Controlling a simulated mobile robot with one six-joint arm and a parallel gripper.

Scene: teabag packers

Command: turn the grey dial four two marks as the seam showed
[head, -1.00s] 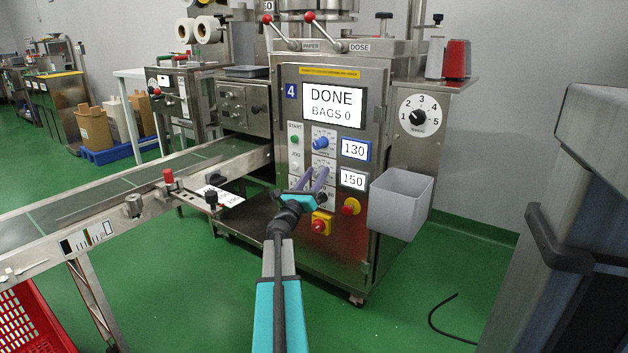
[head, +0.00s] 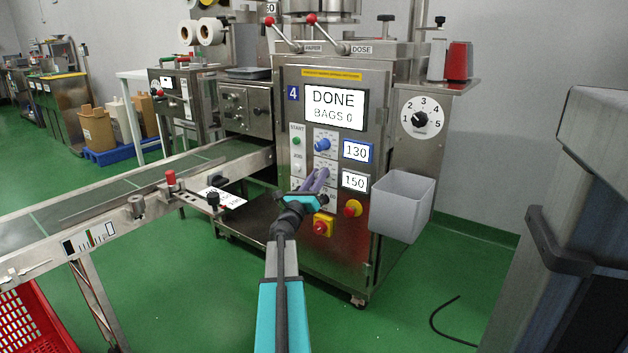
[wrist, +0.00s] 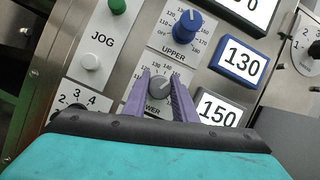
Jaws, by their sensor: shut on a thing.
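The grey dial is the lower knob of machine 4, marked "LOWER". In the wrist view this dial (wrist: 160,88) sits between my gripper's (wrist: 159,80) two purple fingers, which are shut on it. Its white pointer line aims up and to the right. The display (wrist: 219,109) beside it reads 150. In the head view my gripper (head: 316,178) reaches the panel and mostly hides the dial. The main screen (head: 335,107) reads "DONE, BAGS 0".
Above is the blue upper dial (wrist: 188,25), with display 130 (wrist: 240,56). The white JOG button (wrist: 91,62) is to the left. A conveyor (head: 120,196) runs to the left.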

